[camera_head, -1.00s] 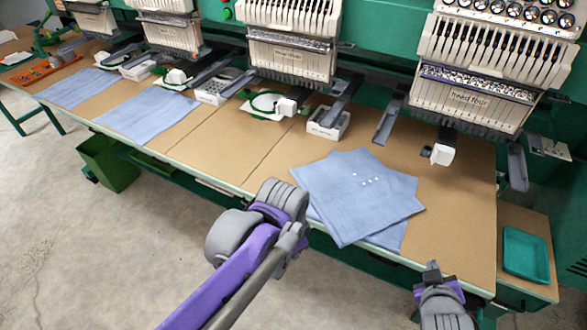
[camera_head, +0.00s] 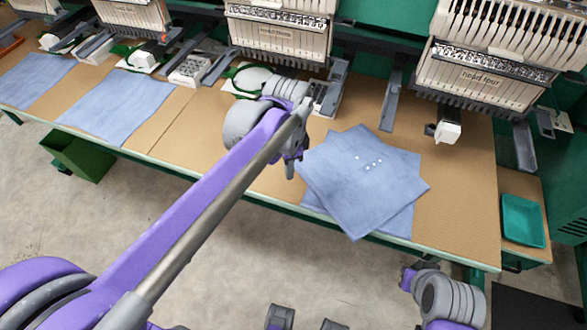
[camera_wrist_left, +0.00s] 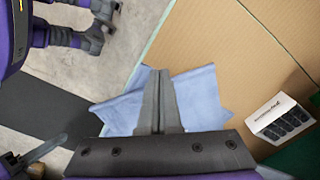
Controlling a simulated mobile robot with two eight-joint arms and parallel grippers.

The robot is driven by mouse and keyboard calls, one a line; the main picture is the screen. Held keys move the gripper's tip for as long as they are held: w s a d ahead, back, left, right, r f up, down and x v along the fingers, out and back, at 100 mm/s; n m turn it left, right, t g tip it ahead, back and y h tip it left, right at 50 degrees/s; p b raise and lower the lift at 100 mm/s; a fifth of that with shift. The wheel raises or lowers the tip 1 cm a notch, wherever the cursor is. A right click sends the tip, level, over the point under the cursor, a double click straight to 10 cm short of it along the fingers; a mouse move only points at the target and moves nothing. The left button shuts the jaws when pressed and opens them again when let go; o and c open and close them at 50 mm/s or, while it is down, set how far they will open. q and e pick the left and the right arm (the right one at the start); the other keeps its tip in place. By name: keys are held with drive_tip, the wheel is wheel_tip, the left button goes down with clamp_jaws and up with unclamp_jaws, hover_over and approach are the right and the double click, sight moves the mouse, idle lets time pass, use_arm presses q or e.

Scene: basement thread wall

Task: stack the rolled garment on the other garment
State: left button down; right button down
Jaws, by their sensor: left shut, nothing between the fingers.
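Two light blue garments lie one on the other at the front edge of the table. The upper garment (camera_head: 355,190) is flat and turned at an angle, with several small white dots on it. Corners of the lower garment (camera_head: 403,222) stick out beneath; the rest of it is hidden. Neither looks rolled. My left gripper (camera_head: 291,168) is at the left side of the stack, its fingers together and empty. In the left wrist view its fingers (camera_wrist_left: 160,78) point over the blue cloth (camera_wrist_left: 204,98); contact is unclear. My right gripper (camera_head: 408,278) is low, in front of the table edge.
Embroidery heads (camera_head: 487,75) stand along the back. More blue cloths (camera_head: 118,105) lie flat to the left. A white slotted box (camera_wrist_left: 280,120) is near the stack. A teal tray (camera_head: 523,221) stands at the right. The brown tabletop (camera_head: 455,200) right of the stack is clear.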

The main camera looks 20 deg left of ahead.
sight(314, 184)
use_arm(q)
wheel_tip(314, 184, down, 9)
drive_tip(key=shift+r+b, duration=0.1)
drive_tip(key=shift+b, duration=0.4)
drive_tip(key=w+d, duration=0.1)
drive_tip(key=d, duration=0.1)
drive_tip(key=shift+w+d, duration=0.65)
drive_tip(key=shift+d, duration=0.05)
drive_tip(key=shift+w+d, duration=0.45)
drive_tip(key=shift+d, duration=0.2)
drive_tip(key=shift+w+d, duration=0.4)
drive_tip(key=shift+d, duration=0.2)
drive_tip(key=shift+s+a, duration=0.1)
